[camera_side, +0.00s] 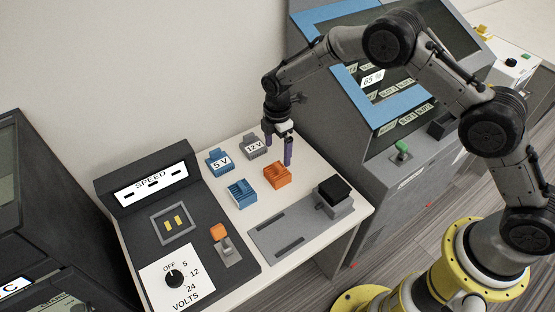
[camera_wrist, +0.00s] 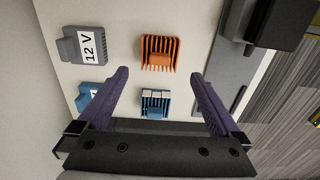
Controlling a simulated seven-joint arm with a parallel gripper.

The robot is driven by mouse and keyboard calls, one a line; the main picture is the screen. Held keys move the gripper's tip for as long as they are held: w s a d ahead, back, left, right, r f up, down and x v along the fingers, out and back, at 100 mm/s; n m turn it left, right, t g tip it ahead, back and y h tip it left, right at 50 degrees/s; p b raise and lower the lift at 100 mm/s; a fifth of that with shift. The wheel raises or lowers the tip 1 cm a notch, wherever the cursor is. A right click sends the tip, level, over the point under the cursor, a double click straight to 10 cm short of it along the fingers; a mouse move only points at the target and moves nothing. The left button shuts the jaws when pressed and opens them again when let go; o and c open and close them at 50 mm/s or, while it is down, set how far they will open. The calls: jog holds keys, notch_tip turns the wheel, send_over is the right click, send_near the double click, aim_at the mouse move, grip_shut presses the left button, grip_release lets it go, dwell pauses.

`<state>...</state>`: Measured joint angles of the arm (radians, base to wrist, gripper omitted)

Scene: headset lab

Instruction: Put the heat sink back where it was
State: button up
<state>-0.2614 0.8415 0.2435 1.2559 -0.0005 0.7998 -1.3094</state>
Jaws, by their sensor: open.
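Two finned heat sinks stand on the white table: an orange one (camera_side: 276,176) and a blue one (camera_side: 242,194) to its left. In the wrist view, the orange heat sink (camera_wrist: 160,53) lies just beyond the fingertips and the blue heat sink (camera_wrist: 155,103) shows between the fingers. I cannot tell which one the task means. My gripper (camera_side: 278,158) is open and empty, pointing down above the table near the orange heat sink; it also shows in the wrist view (camera_wrist: 166,74). A framed square with yellow contacts (camera_side: 173,222) on the dark panel is empty.
Behind are a blue 5 V block (camera_side: 219,163) and a grey 12 V block (camera_side: 256,147). A slotted grey fixture with a black block (camera_side: 334,191) stands at right. The SPEED panel (camera_side: 150,184), with orange button (camera_side: 218,231) and dial (camera_side: 174,279), is left. A console (camera_side: 404,149) stands beside the table.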

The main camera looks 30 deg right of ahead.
jog(key=s+d+r+m+t, duration=0.1)
jog(key=s+d+r+m, duration=0.25)
jog(key=r, duration=0.55)
jog(key=s+d+r+m+t, duration=0.1)
jog(key=s+d+r+m, duration=0.1)
jog(key=s+r, duration=0.45)
jog(key=s+d+r+m+t, duration=0.1)
jog(key=s+d+r+m, duration=0.2)
jog(key=r, duration=0.8)
jog(key=s+d+m+t, duration=0.1)
jog(key=s+m, duration=0.2)
jog(key=s, duration=0.4)
jog(key=s+d+r+m, duration=0.1)
jog(key=s+d+m, duration=0.1)
jog(key=s, duration=0.6)
jog(key=s+d+r+m+t, duration=0.1)
jog(key=s+m, duration=0.3)
jog(key=s, duration=0.4)
jog(key=shift+d+r+t, duration=0.2)
jog(key=shift+d+t, duration=0.1)
jog(key=shift+d, duration=0.45)
jog(key=shift+m, duration=0.25)
